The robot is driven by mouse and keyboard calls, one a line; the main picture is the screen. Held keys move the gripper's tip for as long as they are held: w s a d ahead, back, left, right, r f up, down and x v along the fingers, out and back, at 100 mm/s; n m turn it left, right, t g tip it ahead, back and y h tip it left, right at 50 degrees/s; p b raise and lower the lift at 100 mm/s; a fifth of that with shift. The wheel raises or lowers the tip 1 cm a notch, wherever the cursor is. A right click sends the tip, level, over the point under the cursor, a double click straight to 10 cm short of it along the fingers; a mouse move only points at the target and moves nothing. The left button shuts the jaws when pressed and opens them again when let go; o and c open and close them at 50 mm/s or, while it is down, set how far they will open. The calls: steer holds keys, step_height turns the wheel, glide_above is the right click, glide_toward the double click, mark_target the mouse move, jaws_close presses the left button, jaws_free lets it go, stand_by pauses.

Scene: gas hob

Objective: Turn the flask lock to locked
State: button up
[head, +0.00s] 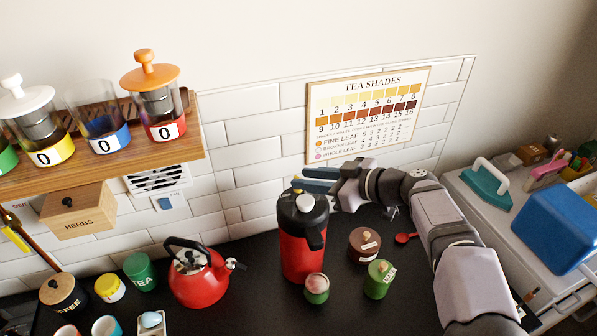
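The flask (303,245) is red with a black top and stands upright on the black counter. A pale round button (305,202) is on its lid, and a black spout or handle part juts out at the right. A small yellow piece (297,191) shows at the back of the lid; I cannot tell if it is the lock, nor its setting. My gripper (308,181) is at the far side of the lid, its blue fingers pointing left beside the yellow piece. The finger gap and any contact are too small to make out.
A red kettle (197,275) stands left of the flask. A brown tin (365,245), a green tin (379,279) and a small red-and-green pot (316,288) stand close at its right and front. A wooden shelf (180,145) with jars hangs upper left.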

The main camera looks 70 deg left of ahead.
steer(key=shift+p+x, duration=0.75)
steer(key=shift+x, duration=0.8)
jaws_close()
